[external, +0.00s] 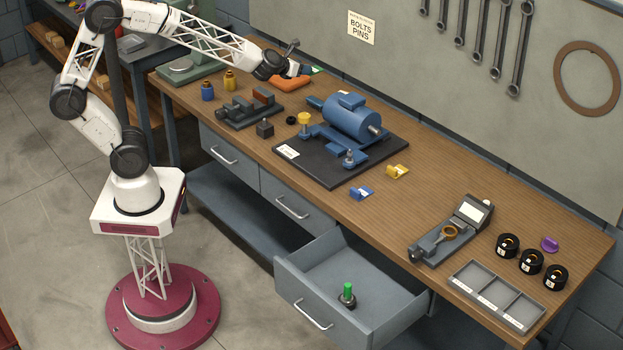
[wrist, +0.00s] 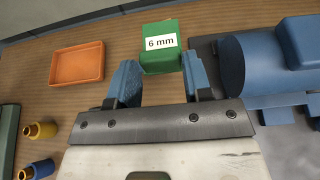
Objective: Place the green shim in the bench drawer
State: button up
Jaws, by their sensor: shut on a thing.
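The green shim (wrist: 161,52), a small block with a white "6 mm" label, sits between the fingertips in the wrist view. A bit of the green shim (external: 318,70) shows at the tip of my gripper in the external view. My gripper (external: 308,70) is shut on it, above the far side of the bench near the orange tray (external: 291,83). In the wrist view my gripper (wrist: 160,75) has its two blue fingers on either side of the shim. The bench drawer (external: 300,293) is pulled open at the front right. A green-topped piece with a dark base (external: 347,294) stands in it.
The orange tray (wrist: 76,64) looks empty. A blue motor on a dark plate (external: 352,117) stands mid-bench. Much of the drawer floor is clear.

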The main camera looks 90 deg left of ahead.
notch_tip(320, 180, down, 12)
dwell(0.5)
jog(key=shift+r, duration=0.1)
jog(key=shift+f, duration=2.9)
jog(key=shift+f, duration=2.05)
jog(key=shift+f, duration=0.2)
jog(key=o, duration=0.9)
